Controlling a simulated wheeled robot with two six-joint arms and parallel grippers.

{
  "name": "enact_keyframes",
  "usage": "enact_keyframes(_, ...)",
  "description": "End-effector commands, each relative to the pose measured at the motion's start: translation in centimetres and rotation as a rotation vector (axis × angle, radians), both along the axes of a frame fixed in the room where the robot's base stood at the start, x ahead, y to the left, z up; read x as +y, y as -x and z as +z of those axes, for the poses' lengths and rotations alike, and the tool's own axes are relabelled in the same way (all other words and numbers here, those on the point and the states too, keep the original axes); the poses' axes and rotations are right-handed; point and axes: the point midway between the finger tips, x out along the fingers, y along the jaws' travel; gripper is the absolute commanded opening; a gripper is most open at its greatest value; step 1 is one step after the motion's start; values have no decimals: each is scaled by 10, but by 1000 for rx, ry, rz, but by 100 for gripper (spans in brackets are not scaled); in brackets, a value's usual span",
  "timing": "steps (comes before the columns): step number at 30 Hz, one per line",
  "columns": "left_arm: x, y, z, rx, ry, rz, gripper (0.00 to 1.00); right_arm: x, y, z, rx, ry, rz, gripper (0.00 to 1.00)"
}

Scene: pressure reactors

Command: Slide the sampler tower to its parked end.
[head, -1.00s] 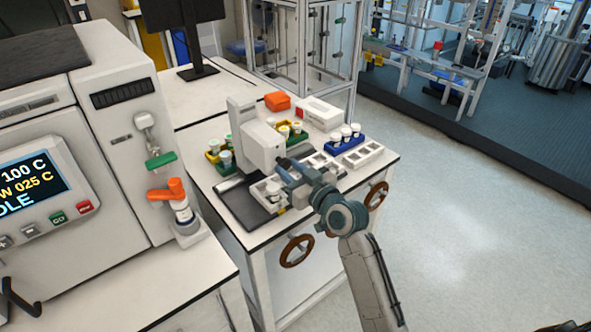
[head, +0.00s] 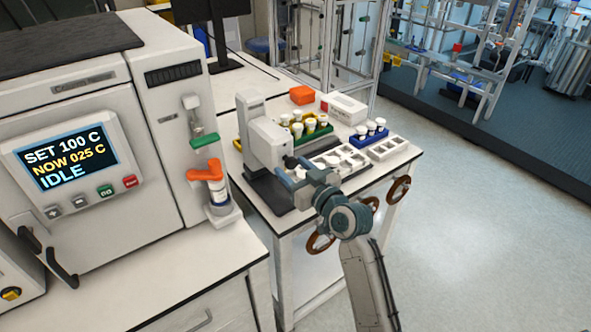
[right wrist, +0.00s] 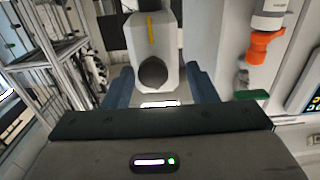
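The white sampler tower (head: 265,142) stands upright on a dark base plate (head: 262,190) on the bench by the big reactor. In the right wrist view the tower (right wrist: 146,40) shows a yellow stripe and a dark round knob (right wrist: 152,73). My right gripper (head: 288,168) is at the tower's front. In the right wrist view its two blue fingers (right wrist: 158,74) stand on either side of the knob, with gaps visible between them and it, so it looks open. My left gripper is not in view.
Brown handwheels (head: 398,190) stick out at the bench front.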

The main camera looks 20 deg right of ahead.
Motion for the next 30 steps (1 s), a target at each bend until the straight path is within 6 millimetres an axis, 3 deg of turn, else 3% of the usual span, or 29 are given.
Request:
enact_keyframes(8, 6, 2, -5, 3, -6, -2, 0, -5, 13, -2, -2, 2, -2, 52)
enact_keyframes(21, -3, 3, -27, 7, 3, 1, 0, -31, 90, -2, -1, 6, 0, 52)
enact_keyframes(30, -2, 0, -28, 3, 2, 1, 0, -35, 103, 1, -1, 3, 1, 52)
